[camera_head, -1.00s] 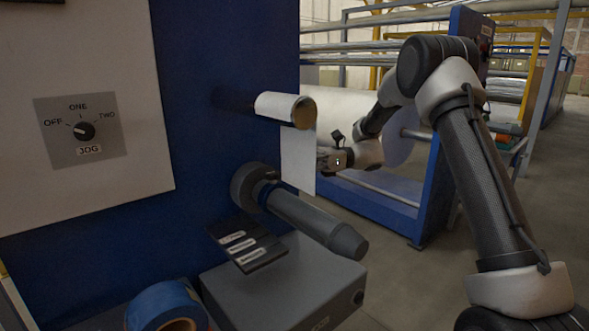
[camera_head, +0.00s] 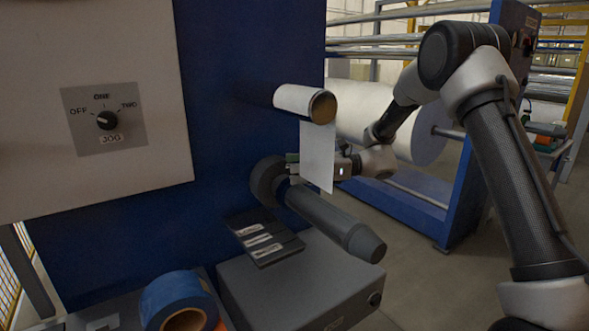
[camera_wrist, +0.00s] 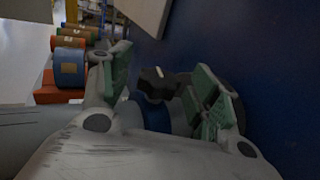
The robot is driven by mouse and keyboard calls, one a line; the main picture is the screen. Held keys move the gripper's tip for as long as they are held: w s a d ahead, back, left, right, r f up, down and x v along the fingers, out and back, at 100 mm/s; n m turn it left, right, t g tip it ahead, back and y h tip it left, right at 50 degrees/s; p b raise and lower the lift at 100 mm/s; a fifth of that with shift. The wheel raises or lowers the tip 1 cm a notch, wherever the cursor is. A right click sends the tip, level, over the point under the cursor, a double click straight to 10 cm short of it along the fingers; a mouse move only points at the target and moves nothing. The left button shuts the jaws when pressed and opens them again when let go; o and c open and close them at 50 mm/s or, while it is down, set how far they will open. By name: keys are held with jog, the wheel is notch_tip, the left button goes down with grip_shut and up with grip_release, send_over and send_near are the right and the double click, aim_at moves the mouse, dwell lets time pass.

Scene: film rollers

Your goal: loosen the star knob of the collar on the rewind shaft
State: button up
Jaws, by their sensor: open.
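The grey rewind shaft (camera_head: 335,222) sticks out from the blue machine wall in the head view. Its round grey collar (camera_head: 268,182) sits at the wall end. My gripper (camera_head: 292,168) is beside the upper right of the collar, partly hidden behind the hanging white strip. In the wrist view my gripper (camera_wrist: 160,88) is open, with green pads on both fingers. A black knob (camera_wrist: 154,83) with a pale line shows between the fingers, nearer the blue wall. It looks like the star knob; I cannot tell whether a pad touches it. The knob is not clear in the head view.
A white strip (camera_head: 318,160) hangs from the roller (camera_head: 305,102) above the shaft. A grey box (camera_head: 300,290) and a dark labelled plate (camera_head: 263,238) lie below. A blue tape roll (camera_head: 178,298) is at lower left. The JOG switch (camera_head: 107,120) is on the panel.

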jog(key=shift+a, duration=0.4)
jog(key=c, duration=1)
jog(key=shift+n+g+h, duration=0.3)
jog(key=shift+n+g, duration=0.5)
jog(key=shift+g, duration=0.4)
jog(key=shift+c, duration=0.2)
jog(key=shift+n+g+h, duration=0.4)
jog(key=shift+n+g, duration=0.3)
jog(key=shift+g, duration=0.4)
jog(key=o, duration=1)
jog(key=shift+o, duration=0.2)
jog(key=v, duration=1.2)
